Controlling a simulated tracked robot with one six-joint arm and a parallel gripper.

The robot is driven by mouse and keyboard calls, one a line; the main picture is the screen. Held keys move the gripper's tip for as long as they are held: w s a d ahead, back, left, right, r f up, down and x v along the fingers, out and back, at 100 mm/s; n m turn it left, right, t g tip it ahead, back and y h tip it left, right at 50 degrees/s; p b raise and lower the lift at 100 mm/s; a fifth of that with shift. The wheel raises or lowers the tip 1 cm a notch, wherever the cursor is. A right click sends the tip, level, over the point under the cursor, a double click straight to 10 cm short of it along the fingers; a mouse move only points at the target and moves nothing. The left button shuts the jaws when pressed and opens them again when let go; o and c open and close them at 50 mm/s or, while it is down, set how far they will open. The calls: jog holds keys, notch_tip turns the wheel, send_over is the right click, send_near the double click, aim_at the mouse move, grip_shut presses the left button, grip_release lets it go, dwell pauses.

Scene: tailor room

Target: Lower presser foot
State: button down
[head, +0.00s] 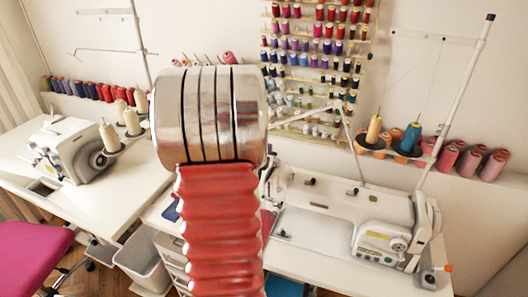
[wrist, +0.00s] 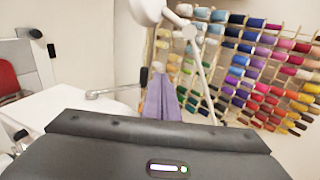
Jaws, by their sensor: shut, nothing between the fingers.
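A white flat-bed sewing machine (head: 345,215) stands on the table at the right of the head view, with its dial end on the right. Its left end is partly covered by my arm. Another white machine (head: 72,148) stands on the left table. I cannot make out a presser foot or its lever on either machine. My gripper (wrist: 160,77) shows in the wrist view as two purple tapered fingers, shut together and empty, beyond its dark body. In the head view my arm hides it. I cannot tell its distance from the machine.
A rack of colourful thread spools (head: 318,45) hangs on the back wall. Thread stands rise behind both machines; the right one has a tall pole (head: 455,100). Thread cones (head: 470,163) line the ledge. A magenta chair (head: 32,255) and a bin (head: 143,258) stand lower left.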

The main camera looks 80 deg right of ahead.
jog(key=shift+x, duration=0.8)
